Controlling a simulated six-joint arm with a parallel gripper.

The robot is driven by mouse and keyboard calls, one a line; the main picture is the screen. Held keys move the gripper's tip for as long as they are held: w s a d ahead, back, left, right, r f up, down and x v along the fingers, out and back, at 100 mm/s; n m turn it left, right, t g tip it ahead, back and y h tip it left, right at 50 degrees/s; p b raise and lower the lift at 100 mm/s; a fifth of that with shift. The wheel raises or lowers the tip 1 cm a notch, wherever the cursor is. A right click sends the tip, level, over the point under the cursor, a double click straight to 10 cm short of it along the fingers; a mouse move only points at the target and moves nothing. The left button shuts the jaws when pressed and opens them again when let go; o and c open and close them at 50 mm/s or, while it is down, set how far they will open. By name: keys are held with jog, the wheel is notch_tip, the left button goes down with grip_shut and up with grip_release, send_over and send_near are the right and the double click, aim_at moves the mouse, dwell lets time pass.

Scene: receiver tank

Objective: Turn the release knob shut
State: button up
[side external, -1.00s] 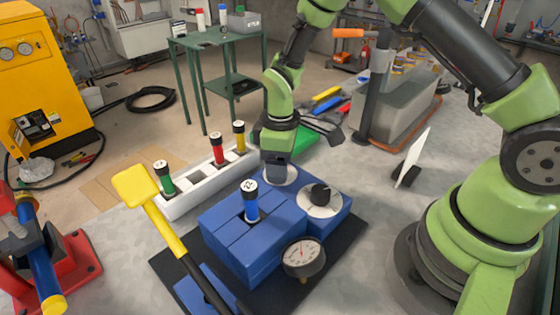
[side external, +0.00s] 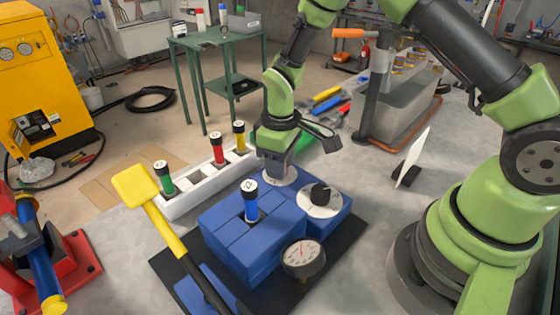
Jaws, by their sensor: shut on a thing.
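The blue receiver tank block (side external: 235,245) sits on a black mat. A white round dial plate (side external: 287,180) is at its back corner. My gripper (side external: 275,177) points down over this plate, its fingers shut on a knob there that they mostly hide. A second, black knob (side external: 320,194) stands in plain view on a larger white dial (side external: 333,208) at the block's right. A pressure gauge (side external: 303,258) is on the front right side. A blue-bodied cartridge with a black and white cap (side external: 251,203) stands upright in the block's top.
A white rack (side external: 196,197) behind the block holds green, red and yellow cartridges. A yellow-handled lever (side external: 150,200) slants up at the front left. A red stand (side external: 75,265) with a blue tube is at far left. A white panel (side external: 413,158) stands to the right.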

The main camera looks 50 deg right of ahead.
jog(key=m, duration=0.4)
jog(key=shift+m, duration=0.3)
jog(key=m, duration=0.3)
jog(key=shift+m, duration=0.3)
jog(key=m, duration=0.3)
jog(key=shift+m, duration=0.3)
jog(key=shift+m+t, duration=0.3)
jog(key=shift+m, duration=1.5)
jog(key=o, duration=0.9)
jog(key=shift+o, duration=0.2)
